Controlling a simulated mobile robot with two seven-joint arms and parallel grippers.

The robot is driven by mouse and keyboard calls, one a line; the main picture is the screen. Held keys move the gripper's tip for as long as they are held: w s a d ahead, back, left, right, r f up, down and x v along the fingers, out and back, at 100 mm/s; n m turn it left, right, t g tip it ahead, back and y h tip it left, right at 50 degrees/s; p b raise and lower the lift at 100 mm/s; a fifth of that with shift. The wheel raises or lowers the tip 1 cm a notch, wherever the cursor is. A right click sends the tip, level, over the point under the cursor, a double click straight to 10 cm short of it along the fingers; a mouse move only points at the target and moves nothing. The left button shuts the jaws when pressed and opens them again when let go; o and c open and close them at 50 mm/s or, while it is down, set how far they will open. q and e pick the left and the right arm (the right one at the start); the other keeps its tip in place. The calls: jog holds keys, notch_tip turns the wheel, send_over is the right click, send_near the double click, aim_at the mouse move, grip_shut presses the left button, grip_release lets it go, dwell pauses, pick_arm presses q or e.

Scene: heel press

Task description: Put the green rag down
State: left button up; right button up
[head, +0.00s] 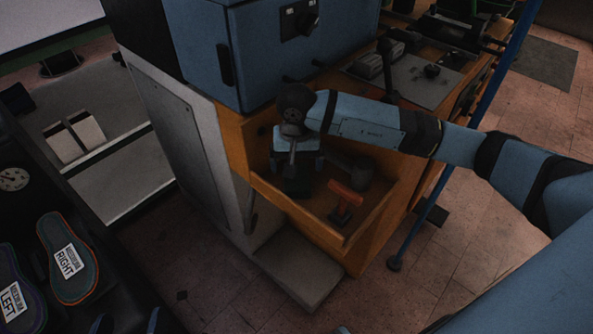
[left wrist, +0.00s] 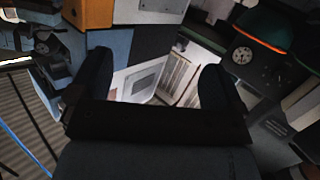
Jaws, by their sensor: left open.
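A dark green patch, probably the green rag (head: 298,187), lies low in the open orange drawer (head: 300,213), right below my right gripper (head: 292,168). My right arm reaches in from the right with the gripper pointing down into the drawer. I cannot tell whether its fingers are shut or touch the rag. My left gripper (head: 126,322) shows only its dark fingertips at the bottom edge of the head view. In the left wrist view the left gripper (left wrist: 155,80) is open with nothing between its fingers.
An orange-handled tool (head: 346,196) and a dark mallet-like tool (head: 352,170) lie in the drawer. The blue machine (head: 270,50) stands behind it. Insoles marked RIGHT (head: 68,262) and LEFT (head: 12,300) lie at the left. A blue post (head: 425,210) stands right of the drawer.

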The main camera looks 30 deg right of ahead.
aim_at(297, 177)
pick_arm(q)
jog(key=f, duration=0.1)
jog(key=a+f+g, duration=0.1)
jog(key=s+y+p, duration=0.1)
jog(key=shift+a+f+g, duration=0.25)
jog(key=shift+f+g, duration=0.05)
jog(key=shift+f, duration=0.1)
pick_arm(e)
notch_tip(297, 177, up, 7)
pick_arm(q)
jog(key=shift+d, duration=0.1)
jog(key=shift+s, duration=0.1)
pick_arm(e)
jog(key=shift+s+f, duration=0.1)
